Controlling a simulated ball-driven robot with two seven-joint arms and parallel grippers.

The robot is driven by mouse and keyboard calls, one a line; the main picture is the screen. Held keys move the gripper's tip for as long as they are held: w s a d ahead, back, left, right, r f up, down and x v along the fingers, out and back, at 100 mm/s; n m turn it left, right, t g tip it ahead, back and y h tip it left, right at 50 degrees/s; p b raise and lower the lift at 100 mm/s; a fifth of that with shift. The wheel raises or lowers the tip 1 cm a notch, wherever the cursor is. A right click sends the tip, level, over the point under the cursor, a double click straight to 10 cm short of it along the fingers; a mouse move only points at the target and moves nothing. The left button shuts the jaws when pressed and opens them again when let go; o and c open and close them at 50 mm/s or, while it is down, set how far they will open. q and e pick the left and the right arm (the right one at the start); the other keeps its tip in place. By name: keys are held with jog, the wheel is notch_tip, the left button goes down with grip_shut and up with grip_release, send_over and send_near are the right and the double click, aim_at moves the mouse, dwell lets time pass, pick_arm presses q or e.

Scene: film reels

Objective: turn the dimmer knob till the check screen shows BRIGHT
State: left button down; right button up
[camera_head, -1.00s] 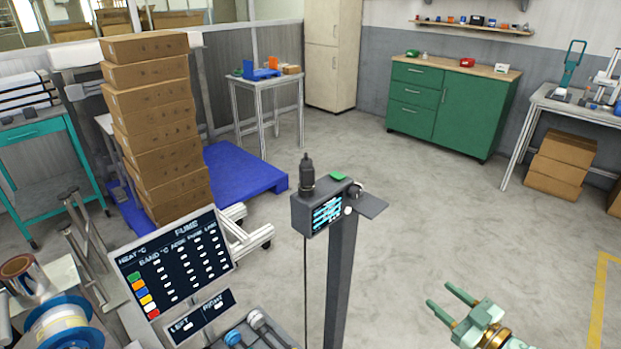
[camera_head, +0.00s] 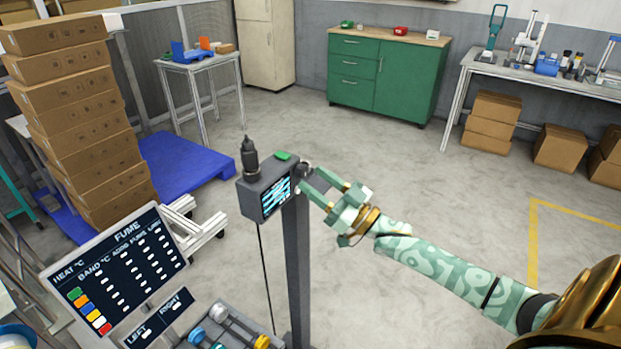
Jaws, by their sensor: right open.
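A dark box with a small check screen (camera_head: 276,198) stands on a dark post in the middle of the head view. The screen shows pale blue slanted bands on black, and I can read no word on it. A small grey knob (camera_head: 305,167) shows at the box's right side, partly hidden, and I take it for the dimmer knob. My right gripper (camera_head: 309,180) is open, its two green fingers pointing left at the box's right side, close to the knob. I cannot tell whether they touch it or stand around it. My left gripper is out of view.
A black cylinder (camera_head: 250,160) and a green pad (camera_head: 283,156) sit on the box. The post (camera_head: 298,270) stands on its own. Stacked cartons (camera_head: 75,120) stand behind at left.

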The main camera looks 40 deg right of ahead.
jog(key=shift+x, duration=1.1)
jog(key=shift+c, duration=0.3)
jog(key=c, duration=0.9)
jog(key=shift+c, duration=0.2)
jog(key=shift+n+y, duration=0.3)
jog(key=shift+n, duration=0.3)
jog(key=n+g+y, duration=0.1)
jog(key=n, duration=0.1)
jog(key=n+g+y+b, duration=0.1)
jog(key=n, duration=0.2)
jog(key=shift+w+d, duration=0.1)
jog(key=shift+d, duration=0.1)
jog(key=shift+d+n+g+y, duration=0.1)
jog(key=shift+n+g+y, duration=0.45)
jog(key=shift+n, duration=1.05)
jog(key=shift+n+g+y, duration=0.35)
jog(key=shift+n+g, duration=0.3)
jog(key=shift+n, duration=1.25)
